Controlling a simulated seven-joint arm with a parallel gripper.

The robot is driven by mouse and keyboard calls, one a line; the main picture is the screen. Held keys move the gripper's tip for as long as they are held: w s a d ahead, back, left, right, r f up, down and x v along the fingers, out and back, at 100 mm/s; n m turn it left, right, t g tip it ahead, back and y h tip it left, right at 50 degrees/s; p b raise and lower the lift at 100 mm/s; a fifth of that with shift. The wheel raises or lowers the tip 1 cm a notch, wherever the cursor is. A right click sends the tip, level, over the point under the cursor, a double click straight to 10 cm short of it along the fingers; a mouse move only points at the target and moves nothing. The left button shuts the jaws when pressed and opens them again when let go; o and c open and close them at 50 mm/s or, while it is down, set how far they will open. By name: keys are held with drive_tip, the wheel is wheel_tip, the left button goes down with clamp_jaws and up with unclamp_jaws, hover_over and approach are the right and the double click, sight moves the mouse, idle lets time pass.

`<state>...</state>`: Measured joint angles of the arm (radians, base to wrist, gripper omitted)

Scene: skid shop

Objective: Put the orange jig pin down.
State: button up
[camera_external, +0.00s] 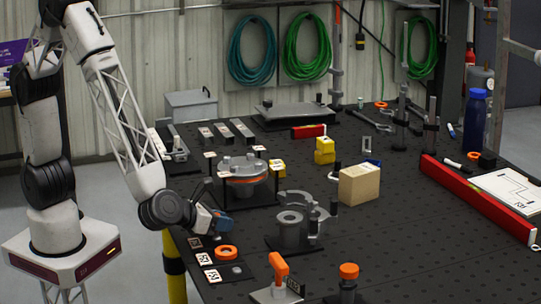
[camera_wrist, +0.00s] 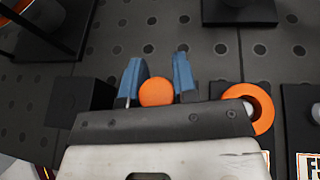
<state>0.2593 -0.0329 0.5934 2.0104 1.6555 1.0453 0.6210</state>
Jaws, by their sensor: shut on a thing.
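My gripper (camera_wrist: 158,82) has blue fingers on both sides of the round orange top of the jig pin (camera_wrist: 156,92) and is shut on it. In the external view my gripper (camera_external: 219,219) is low over the left edge of the dark, perforated workbench. The pin cannot be made out there. The pin's lower part is hidden, and I cannot tell whether it touches the surface below.
An orange ring (camera_external: 226,252) lies just in front of my gripper; it also shows in the wrist view (camera_wrist: 265,110). Labelled dark plates (camera_external: 212,275) lie nearby. A grey flanged fixture (camera_external: 290,229) and an orange-handled clamp (camera_external: 278,268) stand to the right.

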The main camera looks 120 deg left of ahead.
drive_tip(key=shift+f, duration=0.1)
drive_tip(key=o, duration=0.9)
drive_tip(key=shift+s+d+r, duration=0.25)
drive_tip(key=shift+d+r, duration=0.1)
drive_tip(key=shift+v, duration=5.55)
